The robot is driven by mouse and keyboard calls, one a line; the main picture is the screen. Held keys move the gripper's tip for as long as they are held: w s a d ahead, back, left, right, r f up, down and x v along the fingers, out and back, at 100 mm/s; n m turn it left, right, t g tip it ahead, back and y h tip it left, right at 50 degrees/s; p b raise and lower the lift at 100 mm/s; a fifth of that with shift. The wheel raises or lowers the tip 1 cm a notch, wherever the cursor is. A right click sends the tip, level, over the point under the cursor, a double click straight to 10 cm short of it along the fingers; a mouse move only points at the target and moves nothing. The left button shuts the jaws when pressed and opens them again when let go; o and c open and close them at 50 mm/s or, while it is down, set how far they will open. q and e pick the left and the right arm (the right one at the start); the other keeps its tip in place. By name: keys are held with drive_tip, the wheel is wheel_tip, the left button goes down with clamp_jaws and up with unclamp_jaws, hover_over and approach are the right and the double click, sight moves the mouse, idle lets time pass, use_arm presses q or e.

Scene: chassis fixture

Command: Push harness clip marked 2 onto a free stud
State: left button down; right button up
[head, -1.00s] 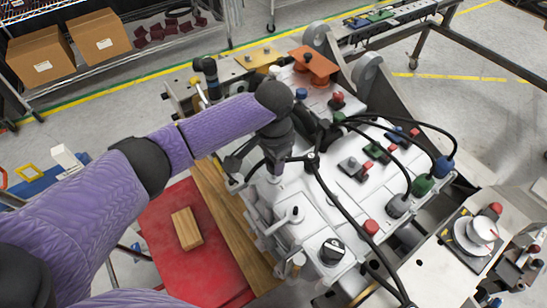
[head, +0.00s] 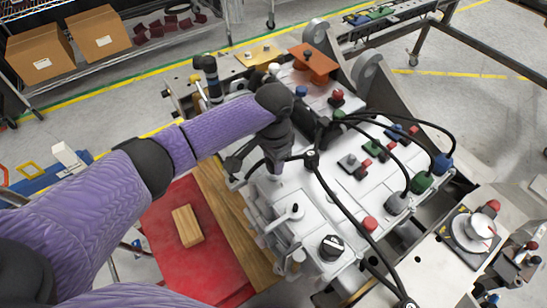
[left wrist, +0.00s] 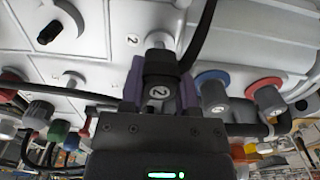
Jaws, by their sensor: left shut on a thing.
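My left gripper (head: 277,168) is over the left side of the white chassis (head: 312,190). In the left wrist view its two purple fingers (left wrist: 161,88) are shut on a black clip marked 2 (left wrist: 157,93). A pale stud (left wrist: 158,40) stands just beyond the clip, close to a "2" printed on the chassis (left wrist: 133,40). The clip lines up with this stud, but I cannot tell whether it is seated. In the head view the wrist hides most of the clip. My right gripper is not in view.
Black cables (head: 337,196) loop over the chassis to a blue plug (head: 443,164) and a green plug (head: 423,182). A black knob (head: 332,247) stands near the front. A red mat (head: 178,270) with a wooden block (head: 187,226) lies to the left.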

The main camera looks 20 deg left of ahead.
use_arm(q)
drive_tip(key=shift+f, duration=0.65)
drive_tip(key=shift+f+b, duration=0.4)
drive_tip(key=shift+f, duration=0.1)
drive_tip(key=shift+c, duration=1.3)
unclamp_jaws()
wheel_tip(320, 180, up, 6)
drive_tip(key=p, duration=0.7)
drive_tip(key=shift+r, duration=0.2)
drive_tip(key=shift+f, duration=0.15)
